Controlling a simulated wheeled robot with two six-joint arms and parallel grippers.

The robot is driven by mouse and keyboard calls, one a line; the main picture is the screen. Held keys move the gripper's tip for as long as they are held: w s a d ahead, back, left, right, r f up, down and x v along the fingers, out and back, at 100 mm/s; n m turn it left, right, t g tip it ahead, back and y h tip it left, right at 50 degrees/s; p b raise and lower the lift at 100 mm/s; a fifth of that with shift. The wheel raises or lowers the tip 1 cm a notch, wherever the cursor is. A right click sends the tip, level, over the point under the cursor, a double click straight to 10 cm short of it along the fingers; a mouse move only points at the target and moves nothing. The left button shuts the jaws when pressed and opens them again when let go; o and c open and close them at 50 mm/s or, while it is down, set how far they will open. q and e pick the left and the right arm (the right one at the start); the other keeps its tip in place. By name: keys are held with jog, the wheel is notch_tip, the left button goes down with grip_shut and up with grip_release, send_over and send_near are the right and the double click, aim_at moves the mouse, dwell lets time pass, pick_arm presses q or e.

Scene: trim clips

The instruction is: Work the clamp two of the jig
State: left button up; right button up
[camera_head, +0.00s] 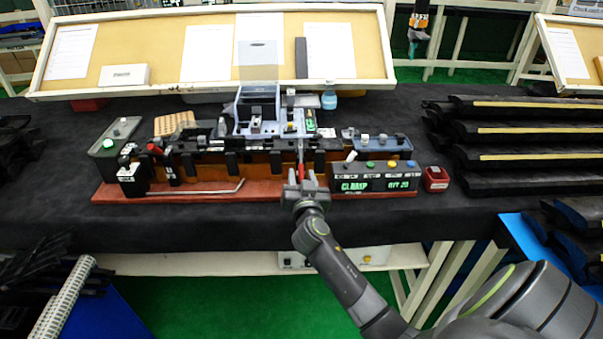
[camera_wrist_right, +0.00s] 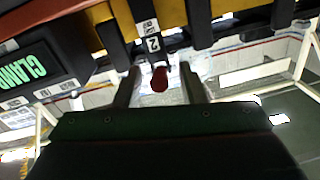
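The jig (camera_head: 240,165) stands on the dark table, with a red-brown base and several black clamps along its front. Clamp two has a red handle (camera_head: 301,171) near the jig's right part. In the right wrist view a black bracket with the label 2 (camera_wrist_right: 152,43) shows, with the red handle tip (camera_wrist_right: 159,79) below it. My right gripper (camera_head: 304,183) is at this handle. Its two fingers (camera_wrist_right: 161,82) stand on either side of the red tip, with a gap showing on both sides. My left gripper is not in view.
A control box (camera_head: 374,184) with a green display reading CLAMP stands right of the gripper, with a small red box (camera_head: 436,179) beside it. Another red-tipped clamp (camera_head: 155,149) is at the jig's left. Black trim strips (camera_head: 530,131) lie at the right. The table front is clear.

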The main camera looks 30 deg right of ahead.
jog(key=shift+w+d, duration=0.25)
jog(key=shift+w, duration=0.25)
grip_shut()
